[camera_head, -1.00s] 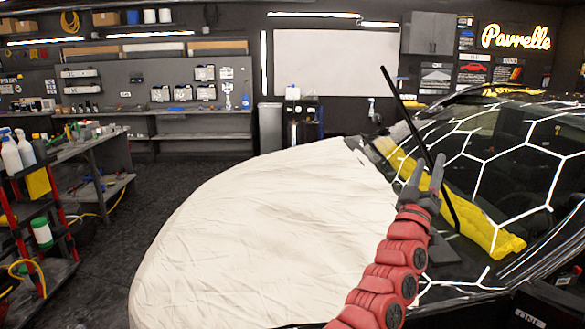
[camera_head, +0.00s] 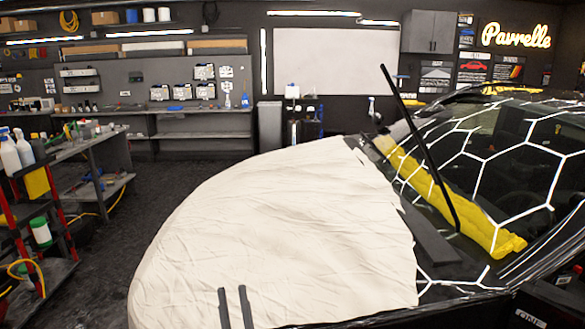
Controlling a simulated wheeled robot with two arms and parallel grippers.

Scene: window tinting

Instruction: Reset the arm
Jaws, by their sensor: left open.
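My left gripper (camera_head: 233,292) shows only as two dark, parallel fingers at the bottom edge, left of centre. The fingers are apart with nothing between them, in front of the white cover (camera_head: 280,225) on the car's hood. The rest of the left arm is below the frame. My right gripper is not in view. A black wiper arm (camera_head: 425,158) stands raised and tilted in front of the windshield. A dark flat block (camera_head: 430,235) lies at the windshield's lower edge, beside the cover.
A yellow cloth (camera_head: 465,215) lies along the base of the windshield (camera_head: 520,160), which shows white hexagon-like lines. A red-framed cart (camera_head: 50,235) with bottles and a grey workbench (camera_head: 95,150) stand at left. Dark floor (camera_head: 165,190) is clear between them and the car.

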